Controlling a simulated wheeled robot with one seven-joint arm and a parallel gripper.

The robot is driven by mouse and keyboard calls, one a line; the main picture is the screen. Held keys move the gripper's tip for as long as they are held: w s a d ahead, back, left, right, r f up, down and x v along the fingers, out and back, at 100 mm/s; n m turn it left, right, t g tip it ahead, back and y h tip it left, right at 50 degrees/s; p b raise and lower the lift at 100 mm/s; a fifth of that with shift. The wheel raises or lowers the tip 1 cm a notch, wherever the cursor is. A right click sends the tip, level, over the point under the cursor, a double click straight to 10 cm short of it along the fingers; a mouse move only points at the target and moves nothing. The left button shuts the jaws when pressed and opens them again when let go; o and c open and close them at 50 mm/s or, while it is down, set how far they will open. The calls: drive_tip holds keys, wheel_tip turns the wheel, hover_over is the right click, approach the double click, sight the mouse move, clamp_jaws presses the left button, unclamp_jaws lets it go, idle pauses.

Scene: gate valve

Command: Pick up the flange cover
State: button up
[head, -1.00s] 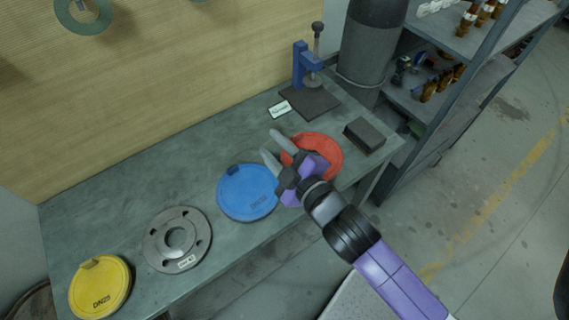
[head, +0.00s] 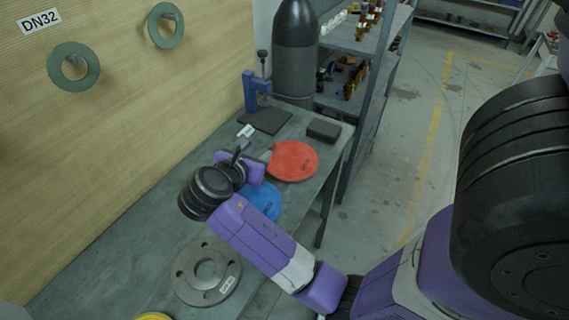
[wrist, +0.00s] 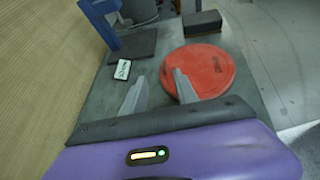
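Three round covers lie flat on the grey bench. The red cover (head: 292,160) is nearest the shelf and also shows in the wrist view (wrist: 205,68). The blue cover (head: 264,200) is partly hidden behind my arm. Only a sliver of the yellow cover (head: 153,316) shows at the bottom edge. A grey metal flange (head: 207,272) with bolt holes and a small tag lies between blue and yellow. My gripper (wrist: 158,88) is open and empty, and its right finger overlaps the red cover's near-left edge in the wrist view. I cannot tell its height above the bench.
A blue press (head: 252,92) on a dark base, a white label card (head: 245,131) and a dark block (head: 324,130) are at the bench's far end. A grey cylinder (head: 295,55) and shelf stand beyond. Green rings (head: 73,67) hang on the wall.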

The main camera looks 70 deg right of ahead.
sight(271, 149)
drive_tip(key=shift+s+f+n, duration=0.2)
drive_tip(key=shift+n, duration=0.2)
drive_tip(key=x, duration=0.7)
drive_tip(key=shift+s+d+f, duration=0.1)
drive_tip(key=shift+f, duration=0.35)
clamp_jaws()
